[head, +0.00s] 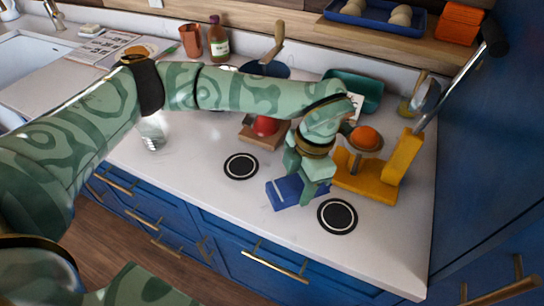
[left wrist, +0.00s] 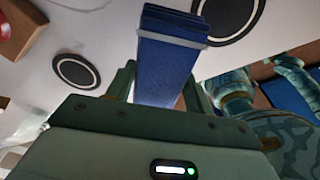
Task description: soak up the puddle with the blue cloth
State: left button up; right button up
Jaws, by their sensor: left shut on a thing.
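The blue cloth (head: 284,192) is a flat folded piece low over the white counter, between two dark round discs. My left gripper (head: 304,178) is shut on it, pointing down. In the left wrist view the cloth (left wrist: 166,70) runs out from between the two fingers (left wrist: 160,90). A pale strip crosses the cloth near its far end; I cannot tell what it is. I cannot tell whether the cloth touches the counter. I cannot make out the puddle on the pale counter. My right gripper is not in view.
A yellow press (head: 372,182) with an orange (head: 364,138) stands just right of the gripper. A red object (head: 265,125) on a wooden board is behind. Dark discs (head: 241,166) and (head: 337,216) flank the cloth. A clear glass (head: 152,135) stands left. The counter's front edge is near.

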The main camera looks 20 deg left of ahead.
aim_at(296, 183)
pick_arm(q)
jog(key=shift+r+p, duration=1.2)
jog(key=shift+r, duration=0.7)
